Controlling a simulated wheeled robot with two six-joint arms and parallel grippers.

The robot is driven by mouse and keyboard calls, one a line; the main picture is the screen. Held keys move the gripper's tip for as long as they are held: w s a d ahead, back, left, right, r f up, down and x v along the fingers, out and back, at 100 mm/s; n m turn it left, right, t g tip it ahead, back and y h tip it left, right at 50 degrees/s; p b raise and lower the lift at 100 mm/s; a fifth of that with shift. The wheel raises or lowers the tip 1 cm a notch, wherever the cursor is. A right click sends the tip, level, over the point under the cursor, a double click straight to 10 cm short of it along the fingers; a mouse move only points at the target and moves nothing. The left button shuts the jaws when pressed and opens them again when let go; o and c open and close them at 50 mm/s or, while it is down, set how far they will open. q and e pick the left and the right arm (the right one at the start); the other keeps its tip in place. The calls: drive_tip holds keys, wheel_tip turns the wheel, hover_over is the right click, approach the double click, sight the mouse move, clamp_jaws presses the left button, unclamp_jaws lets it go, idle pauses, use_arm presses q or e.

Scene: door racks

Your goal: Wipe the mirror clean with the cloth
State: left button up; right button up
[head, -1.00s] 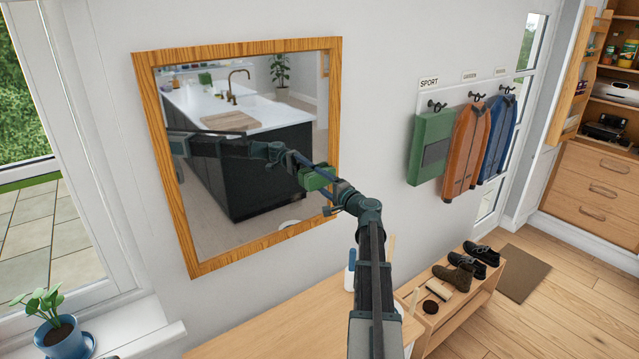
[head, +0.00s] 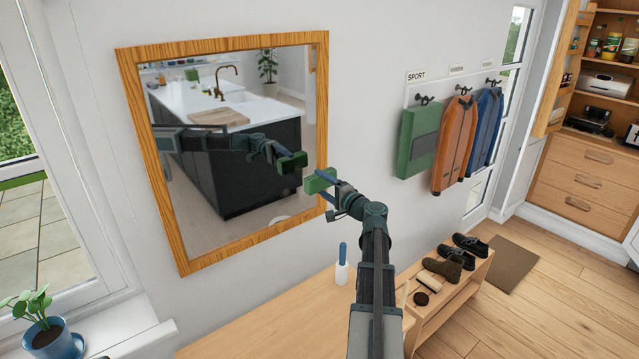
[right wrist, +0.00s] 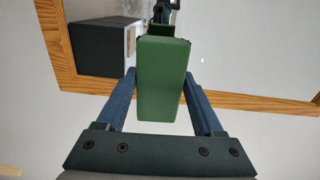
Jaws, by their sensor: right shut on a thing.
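The mirror (head: 200,215) hangs on the wall in a wooden frame (head: 160,170). Its glass reflects a kitchen island and my arm; I cannot make out clear smudges on it. My right gripper (head: 327,183) is shut on the cloth (head: 318,181), which looks like a thick green block. The cloth is in front of the mirror's right edge, with a gap between it and its reflection, so it looks clear of the glass. In the right wrist view the cloth (right wrist: 162,90) sits between the two fingers (right wrist: 160,78), with the mirror frame (right wrist: 240,100) behind. My left gripper is out of view.
A wooden bench top (head: 270,325) lies below the mirror, with a white bottle with a blue top (head: 342,268) on it. A shoe rack (head: 455,295) stands right of it. Coats (head: 455,145) hang at the right. A potted plant (head: 50,335) is at lower left.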

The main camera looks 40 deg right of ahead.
drive_tip(key=shift+s+a, duration=0.15)
drive_tip(key=shift+s, duration=1.35)
drive_tip(key=w+a+f+b, duration=0.2)
drive_tip(key=a+f+b, duration=0.2)
drive_tip(key=a, duration=0.6)
drive_tip(key=shift+w+a+f+b, duration=0.15)
drive_tip(key=shift+f+b, duration=0.2)
